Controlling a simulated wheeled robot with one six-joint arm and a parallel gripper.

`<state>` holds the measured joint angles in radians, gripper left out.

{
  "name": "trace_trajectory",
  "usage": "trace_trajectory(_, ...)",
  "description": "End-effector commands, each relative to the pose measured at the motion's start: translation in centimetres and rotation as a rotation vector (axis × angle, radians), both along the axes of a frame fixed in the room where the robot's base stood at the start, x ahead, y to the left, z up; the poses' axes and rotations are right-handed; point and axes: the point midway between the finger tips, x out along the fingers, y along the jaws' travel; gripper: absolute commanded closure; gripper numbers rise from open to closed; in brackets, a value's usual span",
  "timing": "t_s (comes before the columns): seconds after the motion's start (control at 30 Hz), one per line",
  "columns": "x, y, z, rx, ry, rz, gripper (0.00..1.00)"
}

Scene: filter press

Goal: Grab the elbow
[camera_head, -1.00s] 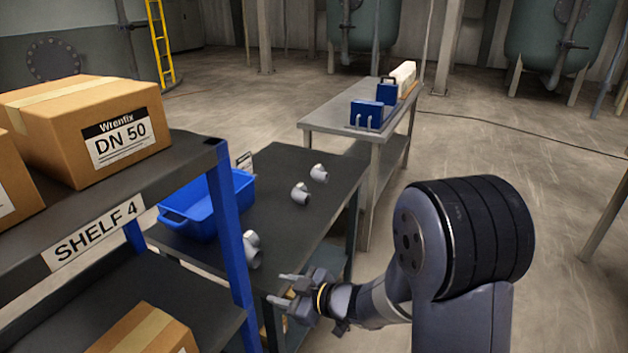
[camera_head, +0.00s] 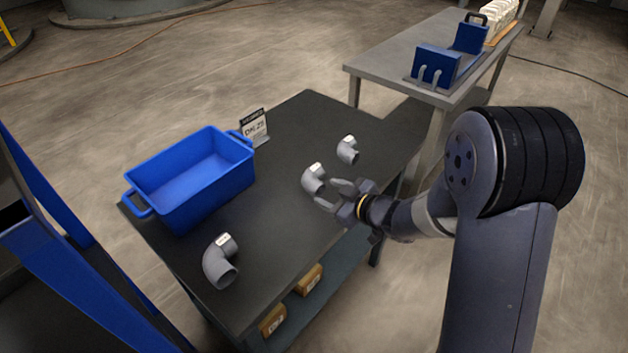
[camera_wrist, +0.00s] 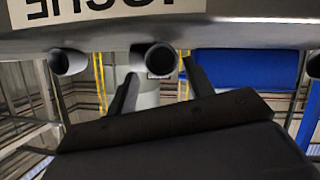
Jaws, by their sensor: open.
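Three grey pipe elbows with pale labels lie on a dark table (camera_head: 290,235): a near elbow (camera_head: 220,262), a middle elbow (camera_head: 312,181) and a far elbow (camera_head: 348,151). My gripper (camera_head: 332,195) is open, just right of the middle elbow in the head view, with its fingers pointing toward it. I cannot tell whether they touch it. In the wrist view, upside down, one elbow's round opening (camera_wrist: 159,59) shows between the fingers of my gripper (camera_wrist: 161,70). A second elbow's opening (camera_wrist: 68,62) shows to the left.
A blue bin (camera_head: 190,180) stands on the table's left part, with a small sign (camera_head: 254,127) behind it. Cartons (camera_head: 308,280) sit on the lower shelf. A blue rack post (camera_head: 80,270) rises at left. A grey bench (camera_head: 400,60) with blue items stands behind.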

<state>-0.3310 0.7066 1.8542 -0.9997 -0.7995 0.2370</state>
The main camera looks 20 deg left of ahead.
Motion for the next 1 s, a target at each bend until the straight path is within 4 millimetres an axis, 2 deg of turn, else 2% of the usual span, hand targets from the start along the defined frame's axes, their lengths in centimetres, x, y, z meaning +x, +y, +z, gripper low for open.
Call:
trace_trajectory(0.1,0.7,1.8,-0.8,0.0,0.001,0.004,0.5)
trace_trajectory(0.2,1.3,2.7,-1.2,0.0,0.0,0.001,0.5)
trace_trajectory(0.5,1.6,3.1,-1.3,0.001,0.0,0.0,0.5)
trace_trajectory(0.93,1.6,3.0,-1.3,0.001,0.0,0.0,0.85)
trace_trajectory(1.0,1.6,3.0,-1.3,0.001,0.0,0.0,0.85)
